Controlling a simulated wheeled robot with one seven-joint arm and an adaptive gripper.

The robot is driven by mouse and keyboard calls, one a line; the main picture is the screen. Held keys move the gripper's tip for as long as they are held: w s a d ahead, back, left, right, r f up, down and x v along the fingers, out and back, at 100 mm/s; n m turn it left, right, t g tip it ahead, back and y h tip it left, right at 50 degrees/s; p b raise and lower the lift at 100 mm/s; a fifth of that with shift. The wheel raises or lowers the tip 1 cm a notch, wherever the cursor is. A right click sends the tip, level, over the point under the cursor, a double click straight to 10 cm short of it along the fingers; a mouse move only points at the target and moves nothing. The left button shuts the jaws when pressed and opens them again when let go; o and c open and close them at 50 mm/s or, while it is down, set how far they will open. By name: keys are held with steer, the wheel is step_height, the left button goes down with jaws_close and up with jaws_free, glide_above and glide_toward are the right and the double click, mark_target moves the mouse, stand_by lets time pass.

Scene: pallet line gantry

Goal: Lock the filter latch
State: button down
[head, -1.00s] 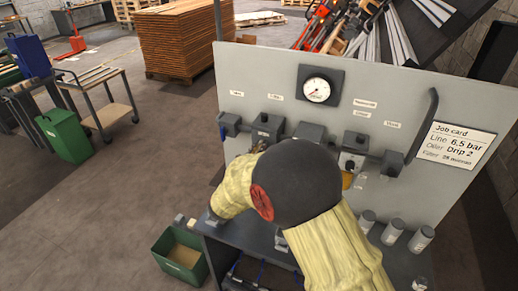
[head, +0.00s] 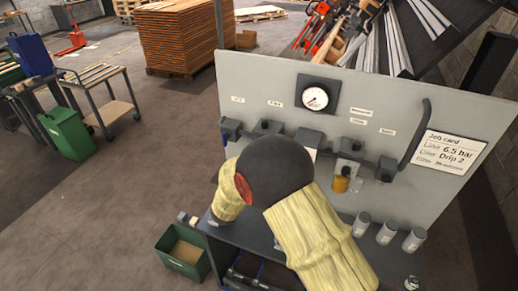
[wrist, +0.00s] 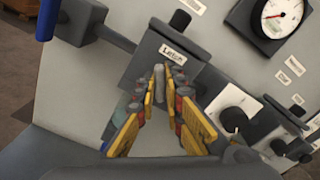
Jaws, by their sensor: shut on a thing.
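In the wrist view, the grey filter block (wrist: 165,52) carries a label that seems to read "Latch". A small grey latch piece (wrist: 158,82) stands below it. My gripper (wrist: 162,92), with yellow fingers and red-grey pads, is shut on this piece from both sides. Whether the latch is turned to its locked position cannot be told. In the head view, my sleeved arm hides the gripper and the latch.
The grey panel (head: 250,85) bears a round gauge (head: 316,97), a job card (head: 447,151) and an amber bowl (head: 340,184). A curved dark handle (head: 420,130) rises at right. Several grey cylinders (head: 387,233) stand on the bench. A green bin (head: 182,252) sits on the floor.

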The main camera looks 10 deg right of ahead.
steer(key=shift+a+f+n+p, duration=0.1)
steer(key=shift+n+p, duration=2.1)
steer(key=shift+n, duration=0.55)
steer(key=shift+f+n+p, duration=0.1)
steer(key=shift+n+p, duration=2.1)
steer(key=shift+n, duration=0.55)
steer(key=c, duration=1.9)
jaws_free()
steer(key=v, duration=1.2)
steer(key=shift+w, duration=0.1)
